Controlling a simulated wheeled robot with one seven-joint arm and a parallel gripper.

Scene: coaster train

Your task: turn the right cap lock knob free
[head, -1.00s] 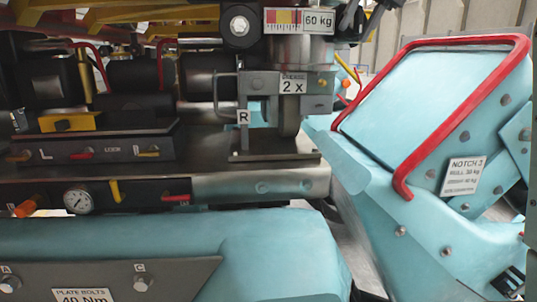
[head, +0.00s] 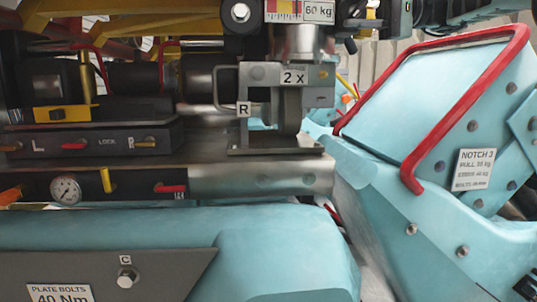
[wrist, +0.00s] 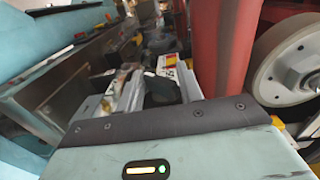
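A dark panel marked L, LOCK and R (head: 95,142) lies at left in the head view. A small brass-coloured knob (head: 146,143) sits beside its R mark; I cannot tell its turn angle. Apart from it, a grey metal bracket (head: 258,76) marked R and 2 x stands upright at the centre. My gripper is not clearly seen in the head view; dark parts at the top right may belong to my arm. In the wrist view, my gripper (wrist: 143,82) seems to show beyond a teal housing; its fingers are unclear and I see nothing certain between them.
A teal housing with a red tube frame (head: 470,110) fills the right. A pressure gauge (head: 66,189), a yellow handle (head: 106,180) and a red lever (head: 171,188) lie below the panel. A teal body (head: 270,245) spans the front. A large wheel (wrist: 290,65) shows at right in the wrist view.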

